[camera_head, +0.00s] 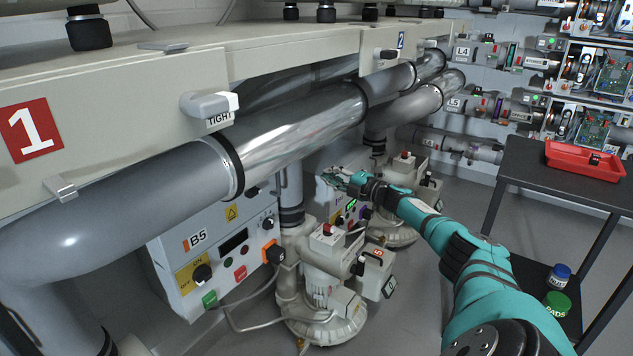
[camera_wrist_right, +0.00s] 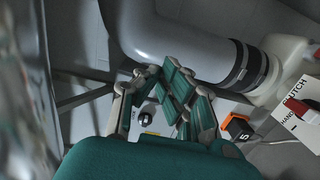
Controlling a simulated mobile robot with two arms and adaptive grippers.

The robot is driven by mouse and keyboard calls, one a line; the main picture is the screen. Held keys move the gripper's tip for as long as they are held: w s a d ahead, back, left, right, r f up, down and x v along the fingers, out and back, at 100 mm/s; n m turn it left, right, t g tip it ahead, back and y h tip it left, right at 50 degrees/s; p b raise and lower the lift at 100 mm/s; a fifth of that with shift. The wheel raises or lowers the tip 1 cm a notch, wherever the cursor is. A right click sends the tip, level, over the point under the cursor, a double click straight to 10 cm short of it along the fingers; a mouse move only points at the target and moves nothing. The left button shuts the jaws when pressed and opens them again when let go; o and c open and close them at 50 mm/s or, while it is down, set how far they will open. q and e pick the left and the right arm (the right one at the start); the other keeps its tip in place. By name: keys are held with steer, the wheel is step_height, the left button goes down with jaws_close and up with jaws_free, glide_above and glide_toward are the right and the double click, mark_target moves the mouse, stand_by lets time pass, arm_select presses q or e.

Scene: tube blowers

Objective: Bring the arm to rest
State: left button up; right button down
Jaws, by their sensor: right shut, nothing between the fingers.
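My right arm (camera_head: 440,232), teal and black, reaches in from the lower right in the head view. Its gripper (camera_head: 340,178) is at the far end, in front of a white control box under the large grey pipes. In the right wrist view the gripper (camera_wrist_right: 172,85) has its fingers together, with nothing held. A grey pipe elbow (camera_wrist_right: 170,40) lies just beyond the fingertips; I cannot tell whether they touch it. My left gripper is not in view.
A control box marked B5 (camera_head: 225,250) and a blower unit (camera_head: 325,290) stand left of my arm. A black cart (camera_head: 560,178) with a red tray (camera_head: 590,162) stands to the right. A large pipe (camera_head: 300,130) runs overhead. Grey floor shows between the blowers and cart.

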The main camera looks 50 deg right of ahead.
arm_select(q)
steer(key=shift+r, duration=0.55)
arm_select(e)
steer(key=shift+s+d, duration=0.2)
steer(key=shift+d, duration=0.3)
